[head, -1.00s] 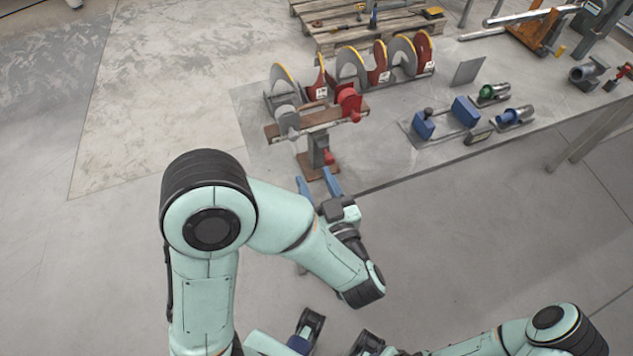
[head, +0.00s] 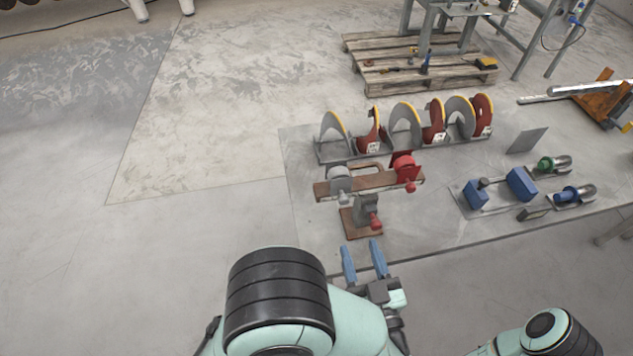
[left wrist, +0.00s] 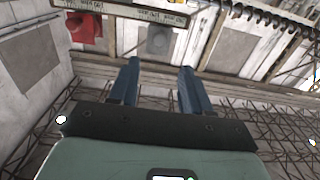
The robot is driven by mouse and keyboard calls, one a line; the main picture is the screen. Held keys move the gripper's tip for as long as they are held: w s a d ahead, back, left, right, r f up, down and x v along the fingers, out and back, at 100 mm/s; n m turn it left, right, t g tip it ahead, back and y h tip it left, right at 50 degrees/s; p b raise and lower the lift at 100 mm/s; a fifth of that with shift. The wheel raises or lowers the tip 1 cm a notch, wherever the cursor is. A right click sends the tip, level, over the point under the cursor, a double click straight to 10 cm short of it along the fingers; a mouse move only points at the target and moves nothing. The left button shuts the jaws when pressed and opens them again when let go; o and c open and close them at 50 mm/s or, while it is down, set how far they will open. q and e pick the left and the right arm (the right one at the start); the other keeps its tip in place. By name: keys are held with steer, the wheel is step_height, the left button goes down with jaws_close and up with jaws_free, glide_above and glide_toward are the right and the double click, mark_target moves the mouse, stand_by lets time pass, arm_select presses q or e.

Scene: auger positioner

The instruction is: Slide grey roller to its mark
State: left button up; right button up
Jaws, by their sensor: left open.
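The grey roller (head: 340,180) sits at the left end of a brown beam (head: 370,187) on a stand in the head view. A red roller (head: 405,170) sits at the beam's right end. In the left wrist view, a grey part (left wrist: 159,40), apparently the grey roller, shows beyond and between the fingers, with a red part (left wrist: 85,28) to its left. My left gripper (head: 362,246) is open and empty, its blue fingers in front of the stand's foot. In the wrist view its fingers (left wrist: 157,72) touch nothing. I cannot make out the mark. My right gripper is out of view.
A row of grey and red auger flights (head: 405,128) stands behind the beam. Blue blocks (head: 475,194) and scoop-like parts (head: 560,165) lie to the right. A pallet (head: 370,75) with tools is at the back. The floor at left is clear.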

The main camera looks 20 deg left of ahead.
mark_target(345, 202)
arm_select(q)
steer(key=p+x, duration=0.1)
steer(key=x, duration=1.2)
steer(key=shift+p, duration=0.3)
steer(key=shift+d, duration=0.1)
